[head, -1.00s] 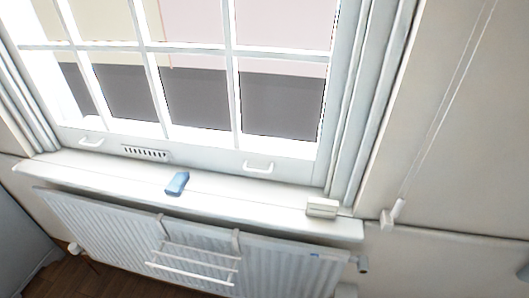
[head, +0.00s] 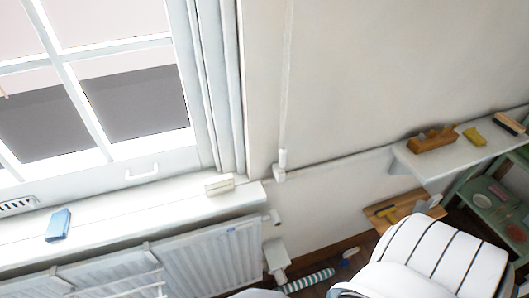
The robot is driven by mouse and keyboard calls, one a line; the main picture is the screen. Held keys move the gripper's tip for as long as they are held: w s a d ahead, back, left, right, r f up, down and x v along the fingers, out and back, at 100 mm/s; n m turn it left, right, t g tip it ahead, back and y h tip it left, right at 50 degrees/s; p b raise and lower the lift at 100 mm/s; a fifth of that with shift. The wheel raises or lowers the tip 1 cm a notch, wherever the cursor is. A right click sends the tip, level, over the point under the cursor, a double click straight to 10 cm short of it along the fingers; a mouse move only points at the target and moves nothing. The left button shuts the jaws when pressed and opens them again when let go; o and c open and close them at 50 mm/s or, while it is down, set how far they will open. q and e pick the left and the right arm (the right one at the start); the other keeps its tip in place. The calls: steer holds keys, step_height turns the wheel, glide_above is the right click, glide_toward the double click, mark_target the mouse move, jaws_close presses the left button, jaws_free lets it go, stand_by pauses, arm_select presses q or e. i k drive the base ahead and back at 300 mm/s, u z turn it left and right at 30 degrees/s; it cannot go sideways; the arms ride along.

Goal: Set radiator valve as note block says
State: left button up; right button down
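The white radiator (head: 212,262) hangs under the window sill at the lower left of the head view. A white valve-like fitting (head: 277,254) is by its lower right end; any marks on it are too small to read. Neither gripper shows in the head view.
A blue object (head: 58,225) lies on the sill (head: 140,208). A wall shelf (head: 440,160) at right holds a wooden plane (head: 431,140) and brushes. Below are a wooden board (head: 382,211) with tools, a green shelf unit (head: 476,203) and a striped roll (head: 307,281) on the floor.

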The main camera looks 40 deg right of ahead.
mark_target(280, 276)
steer(key=u, duration=0.05)
steer(key=k, duration=0.6)
steer(key=z, duration=1.25)
